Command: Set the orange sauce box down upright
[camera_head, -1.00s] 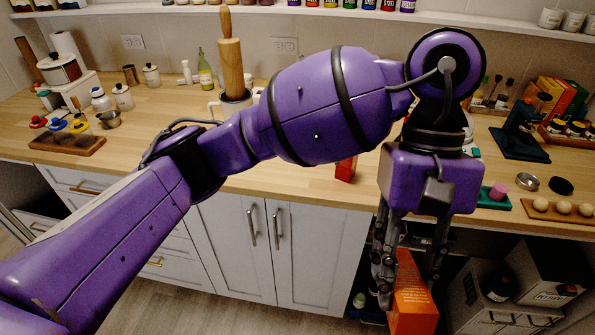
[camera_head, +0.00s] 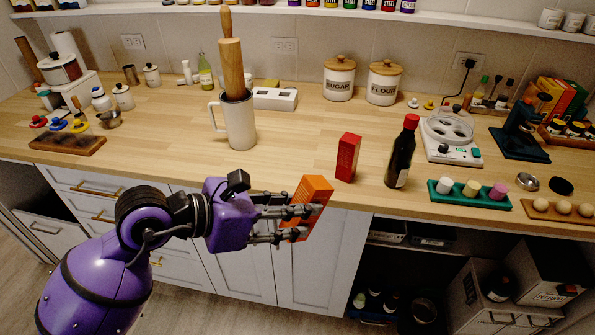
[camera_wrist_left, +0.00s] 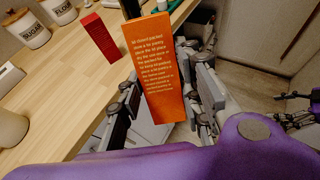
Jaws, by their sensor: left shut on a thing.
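The orange sauce box (camera_head: 314,198) is held by my left gripper (camera_head: 297,222) in front of the counter's front edge, at about counter height. In the head view the box is tilted. My left gripper is shut on it, with fingers on both sides. In the left wrist view the box (camera_wrist_left: 158,70) stands between the fingers (camera_wrist_left: 165,105), its printed face toward the camera. The wooden counter (camera_head: 290,150) lies just behind the box.
A red box (camera_head: 347,157) and a dark bottle (camera_head: 401,152) stand near the counter's front edge. A white mug with a rolling pin (camera_head: 239,122) stands to the left. A green tray (camera_head: 470,200) lies at right. Counter between mug and red box is clear.

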